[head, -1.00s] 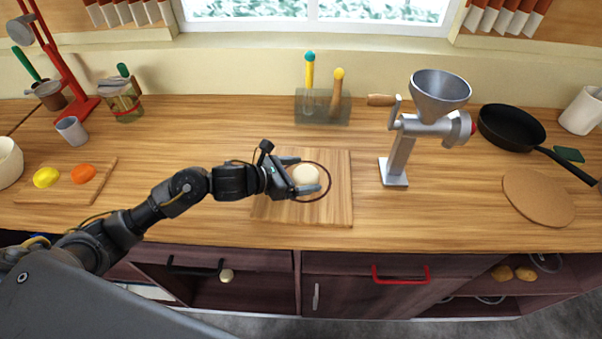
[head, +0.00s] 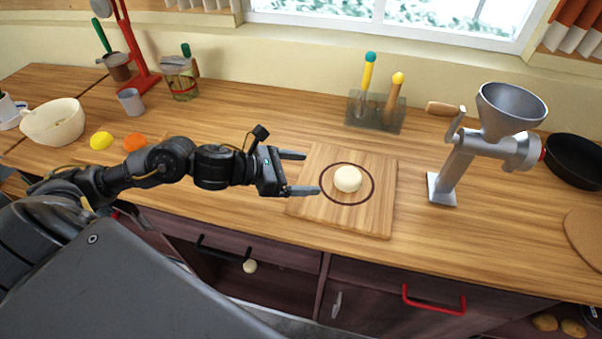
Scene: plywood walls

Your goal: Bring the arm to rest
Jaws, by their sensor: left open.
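My left gripper (head: 303,173) is open and empty, over the left edge of a wooden cutting board (head: 330,222). A pale round dough ball (head: 348,179) sits on the board inside a dark ring marking. The gripper is apart from the ball, to its left, with the fingertips pointing at it. My left arm reaches in from the left above the counter. My right gripper is not in view.
A metal grinder (head: 455,165) stands right of the board. A holder with two handled tools (head: 376,112) is behind it. A lemon (head: 101,141), an orange (head: 134,142) and a bowl (head: 54,121) are at left. Wood is clear between.

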